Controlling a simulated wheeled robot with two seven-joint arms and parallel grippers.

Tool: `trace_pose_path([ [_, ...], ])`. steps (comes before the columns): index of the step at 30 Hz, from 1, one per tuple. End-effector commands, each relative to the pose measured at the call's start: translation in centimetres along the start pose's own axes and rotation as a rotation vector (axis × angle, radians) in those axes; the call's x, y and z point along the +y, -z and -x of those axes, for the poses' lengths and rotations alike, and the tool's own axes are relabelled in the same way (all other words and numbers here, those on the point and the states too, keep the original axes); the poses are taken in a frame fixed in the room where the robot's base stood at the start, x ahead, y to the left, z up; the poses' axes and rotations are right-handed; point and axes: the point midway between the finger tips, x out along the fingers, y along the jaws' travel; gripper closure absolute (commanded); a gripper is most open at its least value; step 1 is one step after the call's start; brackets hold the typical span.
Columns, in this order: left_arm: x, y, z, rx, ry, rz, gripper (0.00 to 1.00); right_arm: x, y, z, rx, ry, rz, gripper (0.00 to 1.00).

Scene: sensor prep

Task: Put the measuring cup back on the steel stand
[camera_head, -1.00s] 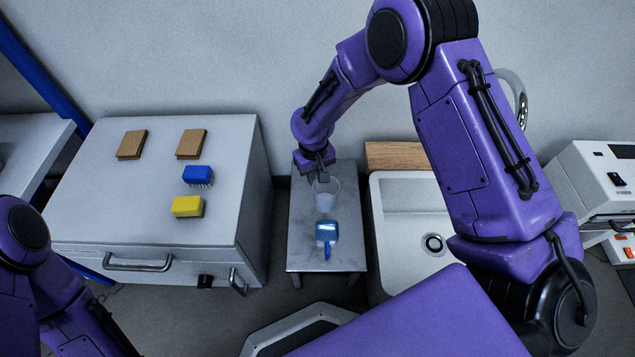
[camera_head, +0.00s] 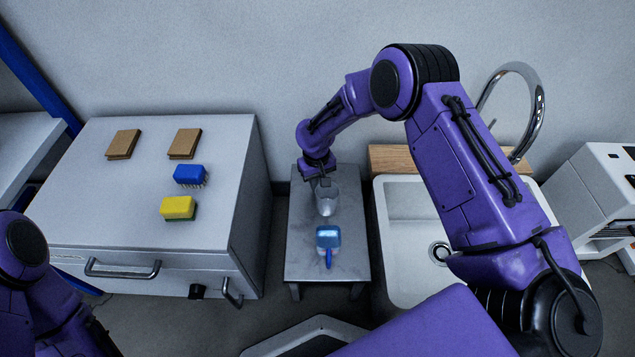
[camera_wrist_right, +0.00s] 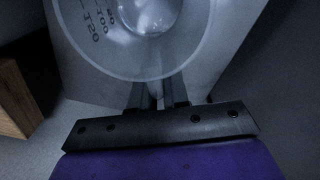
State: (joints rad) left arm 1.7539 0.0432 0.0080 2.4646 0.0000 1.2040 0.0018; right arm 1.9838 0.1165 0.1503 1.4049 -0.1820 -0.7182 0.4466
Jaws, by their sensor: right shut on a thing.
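The clear measuring cup (camera_head: 326,202) is at the steel stand (camera_head: 303,262), over the middle of its top. In the right wrist view the cup (camera_wrist_right: 150,45) shows from above, with dark volume marks on its wall. My right gripper (camera_head: 322,182) is at the cup's far side, and in the wrist view its fingers (camera_wrist_right: 158,98) are shut on the cup's rim. I cannot tell whether the cup's base touches the stand. My left gripper is outside the view; only part of my left arm shows at the lower left.
A blue-handled brush (camera_head: 328,242) lies on the stand in front of the cup. A white sink (camera_head: 405,270) with a tap stands to the right. A grey cabinet (camera_head: 120,215) to the left carries a yellow sponge (camera_head: 178,208), a blue brush (camera_head: 190,174) and two brown pads.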

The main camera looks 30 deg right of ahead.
Motion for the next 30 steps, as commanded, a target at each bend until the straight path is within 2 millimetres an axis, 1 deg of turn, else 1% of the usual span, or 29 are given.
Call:
trace_pose_path([
  [1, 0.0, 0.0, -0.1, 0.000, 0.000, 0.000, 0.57, 0.0, 0.0, -0.2, -0.001, 0.000, 0.000, 1.00],
  [2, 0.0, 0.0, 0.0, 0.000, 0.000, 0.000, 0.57, 0.0, 0.0, -0.2, 0.000, 0.000, 0.000, 0.78],
  [3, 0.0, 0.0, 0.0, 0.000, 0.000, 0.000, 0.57, 0.0, 0.0, -0.2, 0.000, 0.000, 0.000, 0.65],
  [4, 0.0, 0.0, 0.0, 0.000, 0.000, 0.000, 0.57, 0.0, 0.0, -0.2, 0.000, 0.000, 0.000, 0.59],
  [11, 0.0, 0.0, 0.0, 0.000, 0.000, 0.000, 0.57, 0.0, 0.0, -0.1, 0.000, 0.000, 0.000, 0.59],
  [14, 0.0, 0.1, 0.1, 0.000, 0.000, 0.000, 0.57, 0.0, 0.0, 0.3, 0.001, 0.000, 0.000, 0.59],
  [17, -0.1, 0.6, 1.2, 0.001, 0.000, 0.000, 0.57, 0.0, 0.1, 2.4, 0.002, -0.001, 0.000, 0.59],
  [21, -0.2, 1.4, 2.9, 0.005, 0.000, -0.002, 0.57, 0.0, 0.1, 6.3, 0.003, -0.001, 0.001, 0.59],
  [24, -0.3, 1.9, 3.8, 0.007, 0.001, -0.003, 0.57, 0.0, 0.0, 8.8, 0.001, -0.001, 0.001, 0.59],
  [27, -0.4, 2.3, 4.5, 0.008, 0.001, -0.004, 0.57, 0.0, 0.0, 10.7, 0.001, -0.001, 0.001, 0.59],
  [30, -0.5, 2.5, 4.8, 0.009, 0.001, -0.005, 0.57, 0.0, 0.0, 11.8, 0.000, 0.000, 0.000, 0.59],
])
